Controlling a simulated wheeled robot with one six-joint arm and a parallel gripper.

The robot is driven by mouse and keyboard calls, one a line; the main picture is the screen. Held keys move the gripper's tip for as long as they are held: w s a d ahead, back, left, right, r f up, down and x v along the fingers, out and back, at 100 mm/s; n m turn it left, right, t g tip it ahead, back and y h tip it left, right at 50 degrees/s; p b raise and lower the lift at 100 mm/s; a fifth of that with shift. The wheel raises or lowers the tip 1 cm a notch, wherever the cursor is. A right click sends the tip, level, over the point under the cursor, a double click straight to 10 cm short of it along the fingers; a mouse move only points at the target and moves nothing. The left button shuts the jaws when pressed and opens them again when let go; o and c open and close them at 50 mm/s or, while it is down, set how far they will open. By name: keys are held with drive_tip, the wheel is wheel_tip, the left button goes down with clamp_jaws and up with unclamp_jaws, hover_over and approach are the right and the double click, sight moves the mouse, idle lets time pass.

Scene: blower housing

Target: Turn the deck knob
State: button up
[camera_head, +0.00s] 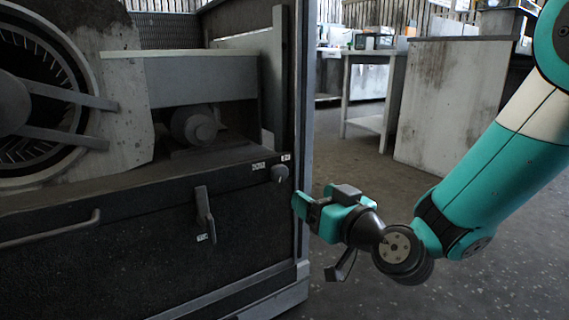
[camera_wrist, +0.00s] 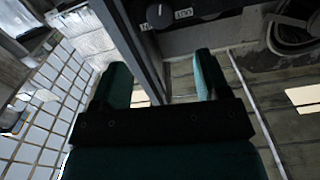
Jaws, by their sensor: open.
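The deck knob (camera_head: 280,172) is a small dark round knob with a light mark. It sits at the right end of the dark front panel, beside small white labels. In the wrist view the knob (camera_wrist: 158,15) shows at the top, beyond the fingertips. My gripper (camera_head: 303,207) is just right of the housing's corner and a little below the knob in the head view.
A dark lever (camera_head: 205,213) and a bar handle (camera_head: 50,232) are on the front panel. The housing's upright corner post (camera_head: 300,110) stands close to my gripper. A large fan (camera_head: 35,95) is at the left. The floor (camera_head: 365,180) at the right is open, with benches behind.

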sight(281, 175)
drive_tip(key=p+x, duration=0.3)
drive_tip(key=x, duration=0.7)
drive_tip(key=shift+a, duration=0.1)
drive_tip(key=shift+w+a, duration=0.3)
drive_tip(key=shift+w, duration=0.25)
drive_tip(key=c, duration=0.9)
drive_tip(key=shift+c, duration=0.2)
